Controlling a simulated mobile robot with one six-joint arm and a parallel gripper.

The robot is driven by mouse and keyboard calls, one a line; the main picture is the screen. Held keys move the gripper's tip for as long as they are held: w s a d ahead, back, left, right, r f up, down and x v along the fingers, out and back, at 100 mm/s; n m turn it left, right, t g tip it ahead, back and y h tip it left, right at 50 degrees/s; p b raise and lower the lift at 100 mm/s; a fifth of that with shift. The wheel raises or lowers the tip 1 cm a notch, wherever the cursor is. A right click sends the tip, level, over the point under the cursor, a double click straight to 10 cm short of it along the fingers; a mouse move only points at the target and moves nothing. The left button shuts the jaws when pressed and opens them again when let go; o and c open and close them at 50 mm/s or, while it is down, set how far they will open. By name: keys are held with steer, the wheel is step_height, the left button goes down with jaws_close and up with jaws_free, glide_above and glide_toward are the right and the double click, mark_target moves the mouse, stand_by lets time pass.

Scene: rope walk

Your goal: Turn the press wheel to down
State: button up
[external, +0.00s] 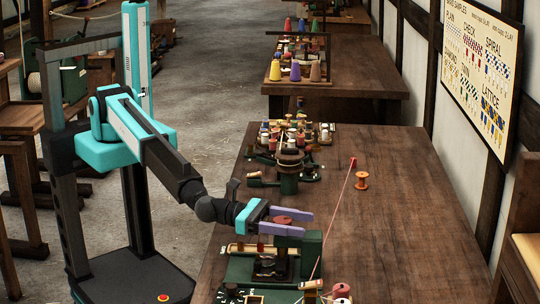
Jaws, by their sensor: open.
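A small green press (312,254) stands near the front of the wooden table. A red round piece (283,219), which looks like the press wheel, shows at its top. My gripper (313,223) reaches over the press from the left, its two purple fingers level and apart. The red piece shows between the fingers. I cannot tell whether either finger touches it. The lower finger partly hides the press, and the wheel's turned position is not clear.
A pink cord (337,215) runs from the press area to a red peg (353,163). An orange spool (361,180) stands nearby. Thread spools (341,291) are at the front. A green stand (289,183) and several small spools (290,135) lie behind. The table's right side (420,220) is clear.

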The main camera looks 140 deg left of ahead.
steer(key=shift+s, duration=0.1)
steer(key=b+v, duration=0.3)
steer(key=v, duration=1)
steer(key=shift+s+d, duration=0.2)
steer(key=shift+s, duration=0.05)
stand_by(0.4)
